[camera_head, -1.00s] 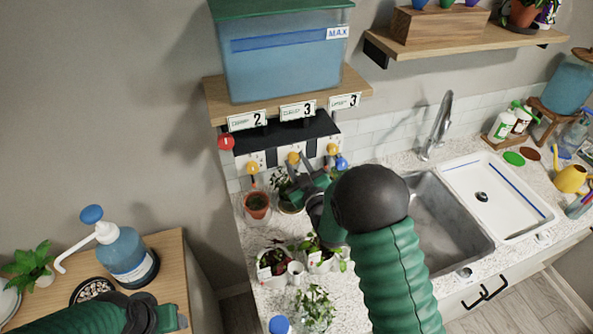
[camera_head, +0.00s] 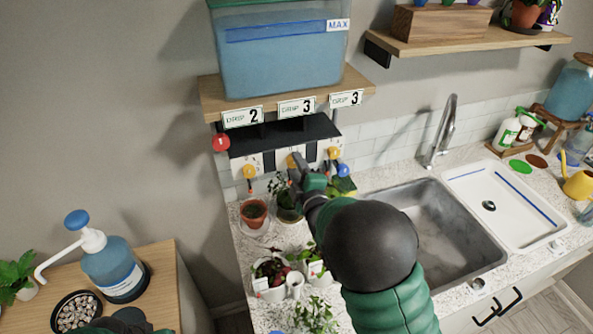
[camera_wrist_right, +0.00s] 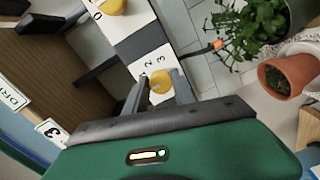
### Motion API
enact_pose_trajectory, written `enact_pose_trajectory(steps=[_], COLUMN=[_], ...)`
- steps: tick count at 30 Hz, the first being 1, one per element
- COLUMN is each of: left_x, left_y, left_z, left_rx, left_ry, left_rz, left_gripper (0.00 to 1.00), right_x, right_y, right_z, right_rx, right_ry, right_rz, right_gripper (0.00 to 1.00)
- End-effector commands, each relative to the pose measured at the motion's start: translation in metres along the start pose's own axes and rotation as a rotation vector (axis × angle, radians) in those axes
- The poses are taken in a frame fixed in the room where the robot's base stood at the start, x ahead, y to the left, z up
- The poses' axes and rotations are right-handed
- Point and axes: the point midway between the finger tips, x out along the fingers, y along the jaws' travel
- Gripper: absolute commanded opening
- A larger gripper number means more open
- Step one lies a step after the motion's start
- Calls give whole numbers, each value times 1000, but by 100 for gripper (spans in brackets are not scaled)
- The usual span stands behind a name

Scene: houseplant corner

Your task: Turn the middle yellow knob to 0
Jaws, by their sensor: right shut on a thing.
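The middle yellow knob (camera_head: 294,161) sits on a white dial plate under the shelf, below the middle sign reading 3. My right gripper (camera_head: 297,169) is at this knob, its fingers shut on it. In the right wrist view the knob (camera_wrist_right: 161,82) is between the fingertips of the gripper (camera_wrist_right: 158,94), with the numbers 2 and 3 showing on its plate. The left yellow knob (camera_head: 249,171) and right yellow knob (camera_head: 333,152) stand to either side. My left arm shows only at the bottom edge; its fingers are not visible.
A blue water tank (camera_head: 282,55) stands on the wooden shelf (camera_head: 222,103) above. A red ball (camera_head: 221,142) and a blue ball (camera_head: 343,170) flank the knobs. Potted plants, including a terracotta pot (camera_head: 254,213), crowd the counter below. The sink (camera_head: 430,235) is to the right.

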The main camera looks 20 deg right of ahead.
Motion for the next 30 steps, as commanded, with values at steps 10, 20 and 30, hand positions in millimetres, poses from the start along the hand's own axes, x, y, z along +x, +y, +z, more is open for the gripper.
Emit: enact_pose_trajectory(steps=[10, 20, 30], left_x=[7, 8, 8], left_y=[0, 0, 0], left_z=[2, 2, 2], left_rx=[0, 0, 0], left_ry=[0, 0, 0], left_rz=[0, 0, 0], left_gripper=[58, 58, 58], right_x=[-1, -1, -1], right_y=[-6, -6, -5], right_z=[-1, -1, -1], right_rx=[-121, -137, -135], right_ry=[-2, -2, -2], right_rz=[-10, -12, -9], right_gripper=[0, 0, 52])
